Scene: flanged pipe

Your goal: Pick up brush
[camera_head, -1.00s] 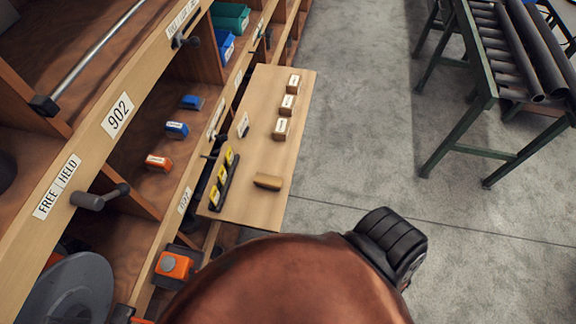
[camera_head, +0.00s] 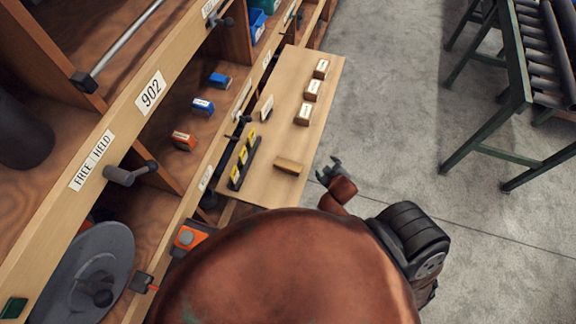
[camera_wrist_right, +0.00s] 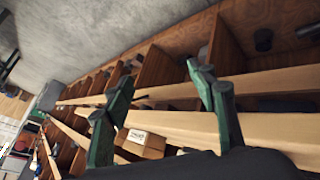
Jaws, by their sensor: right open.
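The brush (camera_head: 289,166), a small tan block shape, lies on the pull-out wooden board (camera_head: 268,188) near its front end. My right gripper (camera_head: 327,168) is just off the board's right edge, to the right of the brush and apart from it. In the right wrist view its two green fingers (camera_wrist_right: 165,105) are spread, with nothing held between them. I cannot make out the brush for sure in that view. My left gripper is not in view.
Labelled wooden blocks (camera_head: 312,90) stand at the board's far right. A dark rack with yellow labels (camera_head: 244,160) is on its left. The shelf unit (camera_head: 130,115) borders the board on the left. Open floor (camera_head: 400,110) lies to the right, before a roller stand (camera_head: 517,100).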

